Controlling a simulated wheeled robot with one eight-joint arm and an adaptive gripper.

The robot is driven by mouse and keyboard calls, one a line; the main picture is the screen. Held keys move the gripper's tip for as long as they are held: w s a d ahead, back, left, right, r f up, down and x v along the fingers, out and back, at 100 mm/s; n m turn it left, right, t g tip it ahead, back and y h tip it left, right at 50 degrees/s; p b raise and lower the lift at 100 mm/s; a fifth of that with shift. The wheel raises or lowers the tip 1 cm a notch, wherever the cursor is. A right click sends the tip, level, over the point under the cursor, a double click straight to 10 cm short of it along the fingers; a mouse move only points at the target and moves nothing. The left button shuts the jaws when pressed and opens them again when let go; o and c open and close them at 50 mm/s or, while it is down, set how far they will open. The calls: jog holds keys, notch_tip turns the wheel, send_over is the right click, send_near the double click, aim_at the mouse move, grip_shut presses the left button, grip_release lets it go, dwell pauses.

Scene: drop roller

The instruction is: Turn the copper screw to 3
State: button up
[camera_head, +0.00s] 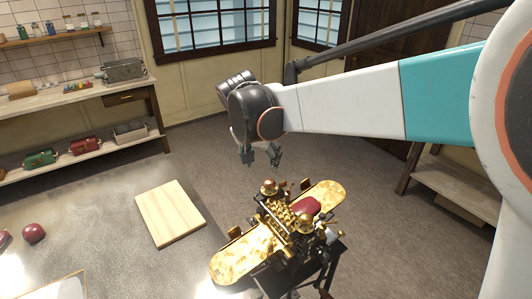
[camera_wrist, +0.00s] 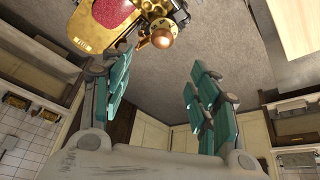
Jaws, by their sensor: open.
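The gold drop roller machine (camera_head: 240,250) stands on a dark stand, with a red pad on top. In the head view, two round brass-coloured knobs rise from it, one at the back (camera_head: 269,187) and one at the front (camera_head: 304,223). I cannot tell which is the copper screw. In the wrist view, a round copper knob (camera_wrist: 161,38) sticks out from the machine (camera_wrist: 92,32), beyond my fingertips. No number or scale is readable. My gripper (camera_head: 260,154) is open and empty, above and behind the machine. Its teal fingers are spread apart in the wrist view (camera_wrist: 162,82).
A table (camera_head: 100,215) at the left bears a wooden board (camera_head: 170,212) and a dark red round object (camera_head: 34,233). Shelves (camera_head: 90,103) line the left wall. A wooden bench (camera_head: 450,180) stands at the right. The floor (camera_head: 215,145) behind the machine is clear.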

aim_at(269, 182)
jog(key=shift+m, duration=0.4)
jog(key=x, duration=0.6)
jog(key=b+x, duration=0.1)
jog(key=x, duration=0.6)
jog(key=shift+a+f, duration=0.2)
jog(key=c, duration=1.1)
